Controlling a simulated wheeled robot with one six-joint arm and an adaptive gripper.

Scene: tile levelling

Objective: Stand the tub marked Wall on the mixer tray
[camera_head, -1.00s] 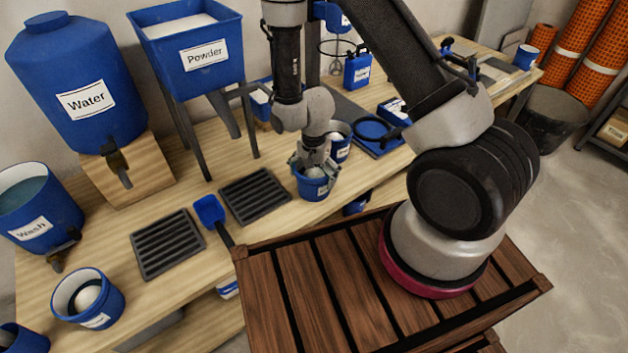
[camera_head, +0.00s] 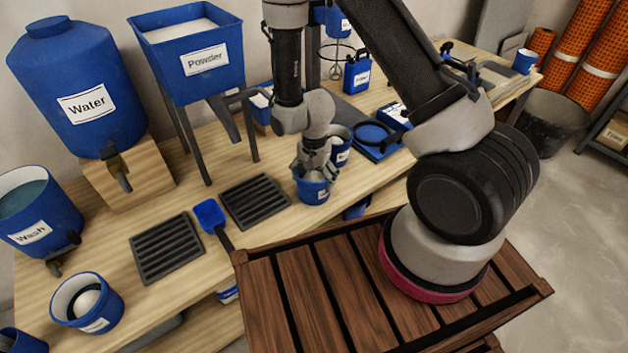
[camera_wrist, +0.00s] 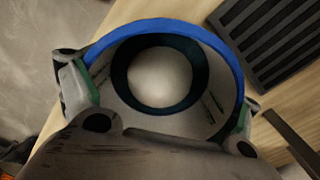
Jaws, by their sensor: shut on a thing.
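My gripper (camera_head: 313,166) is shut on the rim of a small blue tub (camera_head: 313,190) at the bench's front edge, right of a black slatted grate. The tub is upright; its label is too small to read, and I cannot tell whether it touches the bench. In the wrist view, the tub's blue rim (camera_wrist: 178,27) lies between the fingers, with a pale round shape inside. A second labelled blue tub (camera_head: 341,151) stands just behind, partly hidden by my arm. The dark mixer tray (camera_head: 350,108) appears to lie under the whisk, partly hidden.
Two black grates (camera_head: 167,248) and a blue scoop (camera_head: 209,213) lie to the left. Another blue tub (camera_head: 72,318) stands front left. The Powder hopper (camera_head: 190,85) and Water tank (camera_head: 68,60) stand behind. A blue-framed item (camera_head: 375,140) lies right of the second tub.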

